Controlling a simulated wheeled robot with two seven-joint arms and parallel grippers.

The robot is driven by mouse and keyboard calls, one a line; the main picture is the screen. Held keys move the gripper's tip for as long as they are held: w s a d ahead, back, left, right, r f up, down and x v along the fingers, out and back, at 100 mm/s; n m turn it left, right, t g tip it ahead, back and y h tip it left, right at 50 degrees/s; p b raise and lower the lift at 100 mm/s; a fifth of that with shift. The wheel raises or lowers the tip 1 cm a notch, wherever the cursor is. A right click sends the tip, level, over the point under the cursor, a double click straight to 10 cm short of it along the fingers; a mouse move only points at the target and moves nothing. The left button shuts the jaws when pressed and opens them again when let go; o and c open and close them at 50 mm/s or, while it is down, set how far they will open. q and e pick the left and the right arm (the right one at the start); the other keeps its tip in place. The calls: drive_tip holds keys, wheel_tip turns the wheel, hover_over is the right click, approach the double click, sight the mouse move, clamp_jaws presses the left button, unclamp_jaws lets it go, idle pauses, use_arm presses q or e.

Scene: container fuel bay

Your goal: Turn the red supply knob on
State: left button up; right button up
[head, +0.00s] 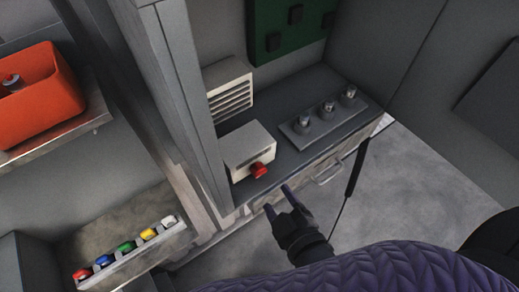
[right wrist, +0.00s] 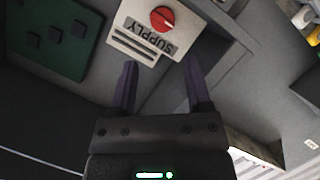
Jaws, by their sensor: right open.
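The red supply knob (head: 258,170) sits on the front of a small white box (head: 247,143) on the grey counter. In the right wrist view the knob (right wrist: 163,19) is a red disc with a slot across it, above the printed word SUPPLY on the white panel (right wrist: 148,37). My right gripper (head: 278,198) is just in front of the counter, below and right of the knob and apart from it. In the right wrist view its two fingers (right wrist: 160,75) are spread with nothing between them, pointing toward the panel. My left gripper is not in view.
A vented white unit (head: 229,92) stands behind the box. A grey strip with several small metal-topped posts (head: 327,119) lies to the right on the counter (head: 285,100). A tall grey post (head: 180,90) stands left. Colored buttons (head: 125,247) and an orange bin (head: 45,90) are further left.

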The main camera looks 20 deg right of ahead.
sight(260, 173)
drive_tip(key=x, duration=0.9)
drive_tip(key=shift+f, duration=0.2)
drive_tip(key=shift+s, duration=0.1)
clamp_jaws()
